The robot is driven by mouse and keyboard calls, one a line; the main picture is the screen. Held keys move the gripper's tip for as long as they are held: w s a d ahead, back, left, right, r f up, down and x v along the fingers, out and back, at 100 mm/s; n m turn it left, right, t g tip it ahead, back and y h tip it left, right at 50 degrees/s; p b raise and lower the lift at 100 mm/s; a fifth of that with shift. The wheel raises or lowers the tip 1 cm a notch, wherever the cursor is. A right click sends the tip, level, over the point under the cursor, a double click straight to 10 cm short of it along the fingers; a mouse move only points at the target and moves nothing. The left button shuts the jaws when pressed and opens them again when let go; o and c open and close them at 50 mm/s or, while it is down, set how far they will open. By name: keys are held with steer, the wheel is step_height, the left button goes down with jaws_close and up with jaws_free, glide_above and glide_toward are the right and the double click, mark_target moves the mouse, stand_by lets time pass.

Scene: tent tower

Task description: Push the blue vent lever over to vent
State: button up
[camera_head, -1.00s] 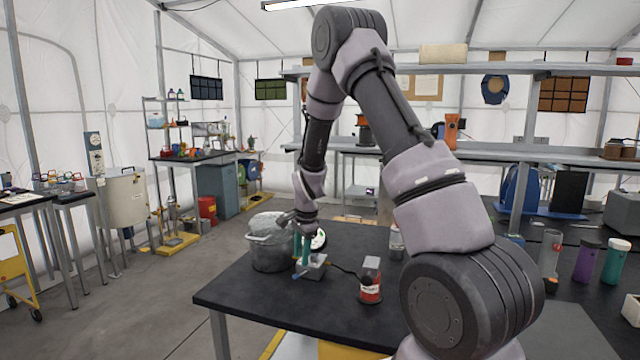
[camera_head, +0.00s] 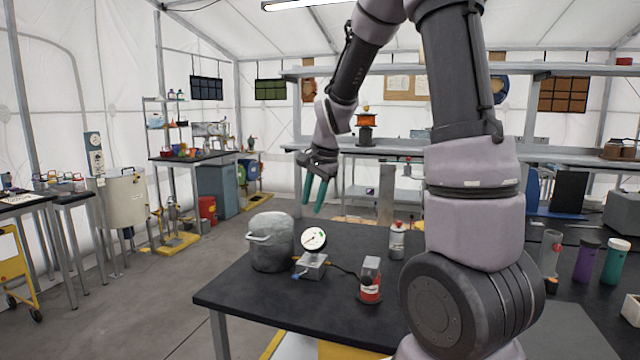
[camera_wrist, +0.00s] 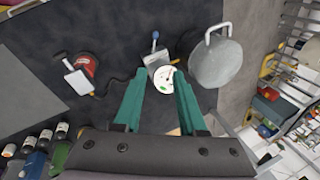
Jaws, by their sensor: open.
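The blue vent lever (camera_head: 297,276) sticks out low at the front left of a small grey metal block (camera_head: 314,268) on the black table. In the wrist view the lever (camera_wrist: 155,37) points up from the block (camera_wrist: 156,60). A round white dial gauge (camera_head: 313,239) stands on the block. My gripper (camera_head: 313,208) has green fingers, hangs open and empty well above the gauge, and touches nothing. In the wrist view its fingertips (camera_wrist: 160,76) frame the gauge from above. I cannot read any marking for the lever's positions.
A grey lidded pot (camera_head: 271,243) stands close left of the block. Another bottle (camera_head: 397,241) stands behind. The front of the black table (camera_head: 270,308) is clear.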

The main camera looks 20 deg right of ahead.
steer(key=s+r+n, duration=0.1)
steer(key=s+r, duration=0.3)
steer(key=r, duration=0.1)
steer(key=shift+d+r+t, duration=0.25)
steer(key=shift+d+t, duration=0.15)
steer(key=shift+s, duration=0.1)
steer(key=shift+o, duration=0.8)
steer(key=shift+f, duration=0.15)
steer(key=m+g, duration=0.2)
steer(key=g, duration=0.1)
glide_above(296, 275)
steer(key=s, duration=0.2)
step_height(296, 275, down, 18)
steer(key=shift+h, duration=0.4)
steer(key=f, duration=0.3)
steer(key=w+f, duration=0.1)
steer(key=f, duration=0.3)
steer(key=w+f, duration=0.1)
steer(key=f, duration=0.3)
steer(key=shift+f, duration=0.1)
jaws_close()
